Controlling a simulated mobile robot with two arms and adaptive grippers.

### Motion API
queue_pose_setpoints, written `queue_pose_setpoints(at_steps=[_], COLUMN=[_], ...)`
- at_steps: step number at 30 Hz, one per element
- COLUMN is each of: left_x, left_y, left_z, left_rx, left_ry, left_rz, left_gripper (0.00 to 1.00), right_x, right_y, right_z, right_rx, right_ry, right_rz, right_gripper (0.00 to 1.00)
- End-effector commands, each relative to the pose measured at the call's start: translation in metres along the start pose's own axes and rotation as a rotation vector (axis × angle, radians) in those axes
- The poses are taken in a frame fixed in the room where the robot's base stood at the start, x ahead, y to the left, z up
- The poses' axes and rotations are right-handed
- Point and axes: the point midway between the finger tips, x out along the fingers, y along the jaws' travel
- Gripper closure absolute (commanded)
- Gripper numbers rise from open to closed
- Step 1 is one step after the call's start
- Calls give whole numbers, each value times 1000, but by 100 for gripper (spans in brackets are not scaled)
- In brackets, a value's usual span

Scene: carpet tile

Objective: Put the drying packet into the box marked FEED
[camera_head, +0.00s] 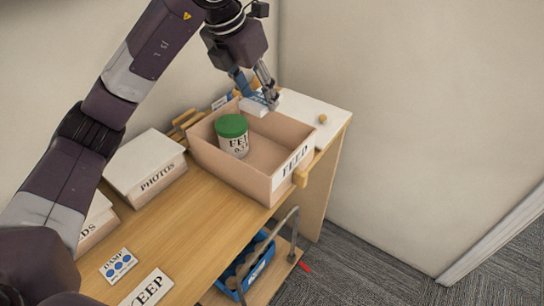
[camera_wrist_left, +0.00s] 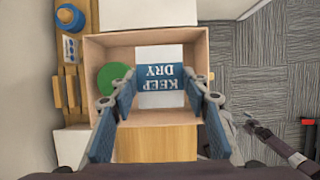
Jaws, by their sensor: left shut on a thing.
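The drying packet (camera_head: 254,107) is white with a blue band reading KEEP DRY, which shows upside down in the left wrist view (camera_wrist_left: 160,58). My left gripper (camera_head: 258,98) is shut on it, one finger on each side. The FEED box (camera_head: 291,167) is an open tan carton on the wooden shelf. The packet is held over the box's far part in the head view, and the box rim (camera_wrist_left: 202,43) surrounds it in the wrist view. A green-lidded jar (camera_head: 232,133) stands inside the box. My right gripper (camera_wrist_left: 248,125) shows small in the wrist view.
A lidded PHOTOS box (camera_head: 150,170) and another white-lidded box (camera_head: 97,220) stand left of the FEED box. A KEEP card (camera_head: 148,289) and a DAMP card (camera_head: 118,265) lie on the wood. A blue crate (camera_head: 245,270) sits below. A white surface (camera_head: 315,112) lies behind.

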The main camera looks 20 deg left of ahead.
Motion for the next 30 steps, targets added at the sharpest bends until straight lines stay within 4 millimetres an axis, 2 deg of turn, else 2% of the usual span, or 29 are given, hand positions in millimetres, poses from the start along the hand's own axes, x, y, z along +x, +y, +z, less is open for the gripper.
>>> queue_pose_setpoints(at_steps=[16,19,26,30], left_x=[118,132,147,166], left_y=[0,0,0,0], left_z=[-51,-56,-62,-71], left_rx=[0,0,0,-1], left_ry=[6,3,3,7], left_rz=[-2,-1,0,-1], left_gripper=[81,81,81,81], right_x=[-19,-20,-22,-26], right_y=[0,0,-1,-1], right_z=[1,1,1,1], right_rx=[0,0,0,0], right_ry=[-4,-4,-4,-4], right_rz=[-1,-1,-1,-1], right_gripper=[25,25,25,25])
